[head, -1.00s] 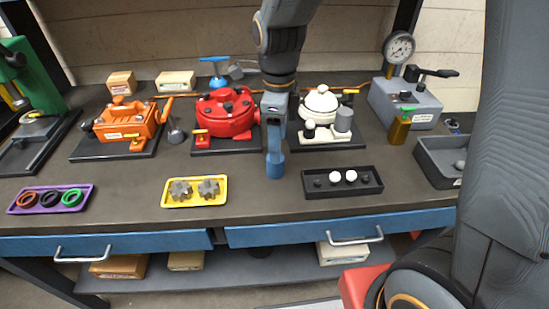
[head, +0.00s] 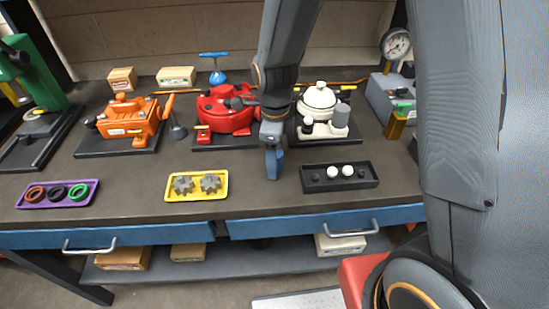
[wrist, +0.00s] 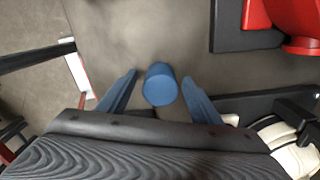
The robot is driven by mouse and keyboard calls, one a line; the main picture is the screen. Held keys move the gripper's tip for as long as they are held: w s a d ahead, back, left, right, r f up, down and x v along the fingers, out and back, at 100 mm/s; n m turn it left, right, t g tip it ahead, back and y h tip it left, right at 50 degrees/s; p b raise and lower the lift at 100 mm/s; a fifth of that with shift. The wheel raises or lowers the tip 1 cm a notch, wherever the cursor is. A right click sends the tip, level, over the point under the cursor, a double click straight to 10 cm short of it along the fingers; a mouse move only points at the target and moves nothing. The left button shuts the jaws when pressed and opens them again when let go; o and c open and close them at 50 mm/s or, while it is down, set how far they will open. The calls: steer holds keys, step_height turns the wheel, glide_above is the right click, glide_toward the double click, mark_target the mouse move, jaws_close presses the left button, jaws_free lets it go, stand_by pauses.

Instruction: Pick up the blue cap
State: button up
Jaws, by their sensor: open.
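The blue cap (wrist: 160,86) is a short cylinder, seen in the wrist view between the two fingers of my gripper (wrist: 160,77). Gaps show on both sides of it, so the open fingers straddle it without visibly touching. In the head view my gripper (head: 272,174) points down at the bench between the yellow tray and the black tray. There its blue fingers cover the cap, and I cannot tell the two apart. How far down the fingers reach along the cap is not clear.
On the bench (head: 130,182), a yellow tray (head: 196,198) with gears stands left of my gripper and a black tray (head: 340,187) with white balls right. The red motor (head: 222,112) and the white motor (head: 325,125) stand behind. A purple tray (head: 56,204) lies far left.

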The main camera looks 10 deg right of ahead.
steer(key=shift+c, duration=0.6)
steer(key=c, duration=1)
steer(key=shift+r, duration=0.15)
